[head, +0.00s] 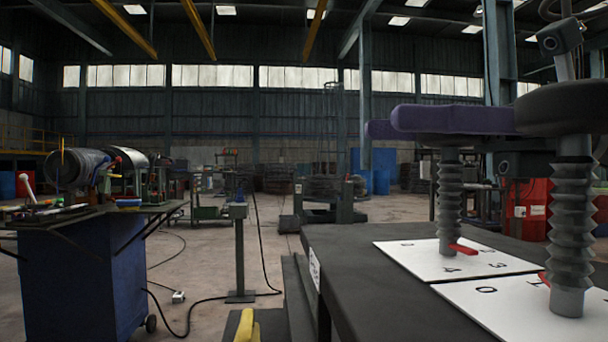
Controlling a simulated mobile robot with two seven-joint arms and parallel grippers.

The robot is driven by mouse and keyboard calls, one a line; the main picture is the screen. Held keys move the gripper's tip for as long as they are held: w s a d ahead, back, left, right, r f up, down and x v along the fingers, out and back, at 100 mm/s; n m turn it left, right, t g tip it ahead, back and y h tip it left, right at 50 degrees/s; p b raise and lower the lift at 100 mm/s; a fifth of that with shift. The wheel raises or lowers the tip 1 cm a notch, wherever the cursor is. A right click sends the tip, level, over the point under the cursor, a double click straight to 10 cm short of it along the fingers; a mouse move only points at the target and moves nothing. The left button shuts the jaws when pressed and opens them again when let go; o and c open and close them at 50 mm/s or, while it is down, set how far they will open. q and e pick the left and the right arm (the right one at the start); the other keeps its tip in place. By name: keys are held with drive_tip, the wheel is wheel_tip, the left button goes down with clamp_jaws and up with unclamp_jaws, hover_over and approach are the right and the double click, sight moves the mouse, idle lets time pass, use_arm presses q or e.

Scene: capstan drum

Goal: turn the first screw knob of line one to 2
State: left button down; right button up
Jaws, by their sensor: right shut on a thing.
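Two ribbed grey screw posts stand on a dark table at the right. The far post (450,200) rises from a white numbered plate (410,250); its red pointer (463,249) lies near the 3 and 4. The near post (572,215) carries a black round knob (565,108); its red pointer (544,279) is by the 1 on the near plate (475,296). My right gripper (382,124) shows as two purple fingers at the far post's knob (445,139), shut on it. The fingers mostly hide that knob; the near knob covers the gripper's rear. My left gripper is not in view.
The dark table (360,265) has bare top left of the plates. A blue workbench cart (80,280) stands at the left, with cables on the floor beside it. A yellow object (247,326) shows at the bottom edge. A red container (530,205) stands behind the posts.

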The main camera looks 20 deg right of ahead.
drive_tip(key=shift+s+n+g+b, duration=0.3)
drive_tip(key=shift+n+g+b, duration=0.4)
drive_tip(key=shift+n+g, duration=0.85)
drive_tip(key=shift+s+n+g+b, duration=0.3)
drive_tip(key=shift+n+g+b, duration=0.5)
drive_tip(key=shift+g, duration=1.4)
drive_tip(key=shift+s+n+g+b, duration=0.3)
drive_tip(key=shift+n+g+b, duration=0.3)
drive_tip(key=shift+n+g, duration=0.95)
drive_tip(key=shift+g+h, duration=0.3)
drive_tip(key=shift+g, duration=0.1)
drive_tip(key=o, duration=1.1)
wheel_tip(320, 180, up, 20)
drive_tip(key=p, duration=1.6)
drive_tip(key=shift+p, duration=0.3)
